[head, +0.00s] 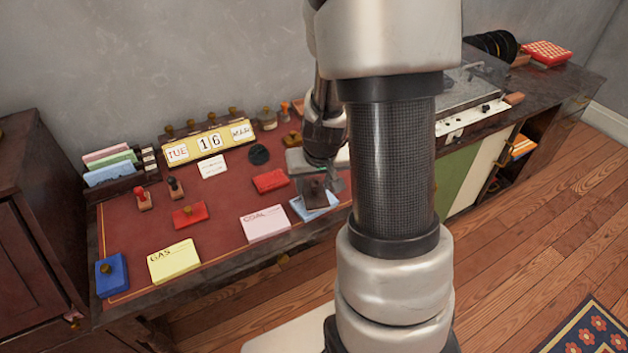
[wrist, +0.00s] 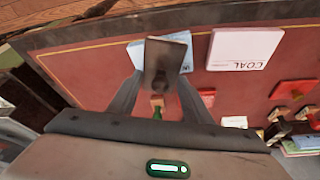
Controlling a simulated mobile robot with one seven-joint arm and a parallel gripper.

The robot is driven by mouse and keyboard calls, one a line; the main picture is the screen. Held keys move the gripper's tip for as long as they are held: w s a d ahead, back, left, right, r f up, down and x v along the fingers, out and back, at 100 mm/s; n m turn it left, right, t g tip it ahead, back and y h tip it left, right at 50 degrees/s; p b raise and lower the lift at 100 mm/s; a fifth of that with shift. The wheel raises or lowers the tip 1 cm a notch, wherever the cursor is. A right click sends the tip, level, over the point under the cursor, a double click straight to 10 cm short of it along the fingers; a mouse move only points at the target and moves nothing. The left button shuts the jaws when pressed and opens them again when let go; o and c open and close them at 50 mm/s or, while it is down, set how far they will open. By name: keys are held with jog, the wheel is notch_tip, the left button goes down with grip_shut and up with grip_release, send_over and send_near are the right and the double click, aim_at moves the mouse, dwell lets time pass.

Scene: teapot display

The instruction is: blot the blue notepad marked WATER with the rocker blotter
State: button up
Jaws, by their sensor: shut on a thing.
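The rocker blotter (head: 317,194) is a dark, flat-topped block with a knob. My gripper (wrist: 160,82) is shut on it, and it sits between the two fingertips in the wrist view (wrist: 172,50). The light blue notepad (head: 312,214) lies on the desk under the blotter in the head view, near the desk's front edge. In the wrist view the notepad (wrist: 136,54) shows at both sides of the blotter, which covers its middle.
The pink COAL pad (head: 265,224) lies left of the blue pad, and the yellow GAS pad (head: 174,261) farther left. A red block (head: 270,181) and a calendar (head: 208,144) stand behind. A blue stamp pad (head: 111,273) is at the left corner. Bare red desk lies between them.

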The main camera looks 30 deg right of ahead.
jog(key=shift+w+d+g+y+p, duration=0.15)
jog(key=shift+w+g+y+p, duration=0.5)
jog(key=shift+p, duration=2.25)
jog(key=shift+s+a+f+t+h+b, duration=0.15)
jog(key=shift+s+t+h+b, duration=0.6)
jog(key=shift+b, duration=3)
jog(key=shift+s, duration=0.1)
notch_tip(320, 180, up, 7)
jog(key=p, duration=0.6)
jog(key=shift+r, duration=0.2)
jog(key=shift+f, duration=0.1)
jog(key=a+r+n+y+p, duration=0.1)
jog(key=a+r+n+p, duration=0.1)
jog(key=a+r+p, duration=1)
jog(key=shift+w+a+n+p, duration=0.3)
jog(key=shift+w+n+p, duration=0.1)
jog(key=shift+p, duration=0.4)
